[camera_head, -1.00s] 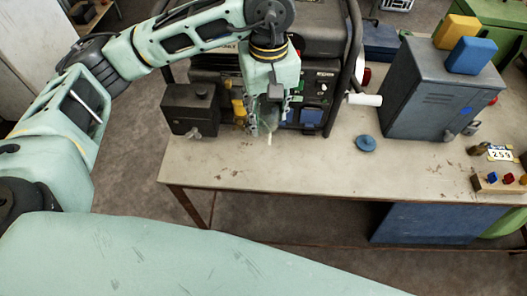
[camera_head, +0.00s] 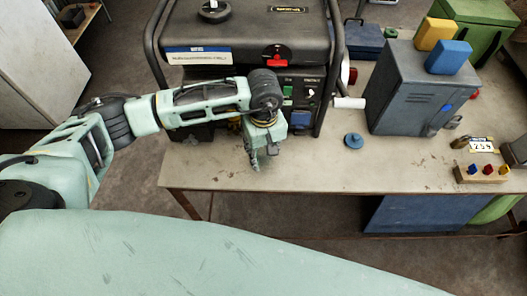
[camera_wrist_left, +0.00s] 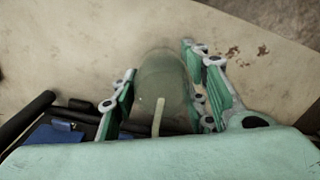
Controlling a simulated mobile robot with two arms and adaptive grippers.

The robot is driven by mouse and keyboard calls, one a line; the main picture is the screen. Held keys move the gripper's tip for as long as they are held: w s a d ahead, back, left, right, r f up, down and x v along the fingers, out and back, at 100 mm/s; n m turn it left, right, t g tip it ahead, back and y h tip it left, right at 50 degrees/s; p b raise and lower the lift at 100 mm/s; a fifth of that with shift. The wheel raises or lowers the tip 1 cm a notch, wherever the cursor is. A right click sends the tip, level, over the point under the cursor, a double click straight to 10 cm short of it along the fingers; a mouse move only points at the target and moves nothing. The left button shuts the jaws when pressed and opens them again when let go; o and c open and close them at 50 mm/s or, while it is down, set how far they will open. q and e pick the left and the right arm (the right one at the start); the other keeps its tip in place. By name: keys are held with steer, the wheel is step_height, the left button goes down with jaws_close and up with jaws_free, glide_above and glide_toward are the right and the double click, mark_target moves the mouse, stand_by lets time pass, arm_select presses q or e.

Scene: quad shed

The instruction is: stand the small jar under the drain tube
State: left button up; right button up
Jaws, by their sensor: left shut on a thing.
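My left gripper (camera_head: 262,160) is in front of the generator (camera_head: 270,45), over the front part of the table. In the left wrist view, the left gripper (camera_wrist_left: 165,100) has its two green fingers shut on the small jar (camera_wrist_left: 160,72), a clear greenish glass. The jar is barely discernible in the head view. A short pale stick-like piece (camera_wrist_left: 158,117) shows in the wrist view, overlapping the jar; I cannot tell whether it is inside or in front, or whether it is the drain tube. My right gripper is not in view.
A round blue lid-like piece (camera_head: 353,141) lies right of the gripper. A white cylinder (camera_head: 349,103) sticks out beside the generator.

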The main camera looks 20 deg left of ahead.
arm_select(q)
steer(key=shift+f, duration=1.1)
steer(key=o, duration=1.2)
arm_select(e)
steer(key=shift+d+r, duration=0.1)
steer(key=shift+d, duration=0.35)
arm_select(q)
steer(key=shift+r, duration=0.1)
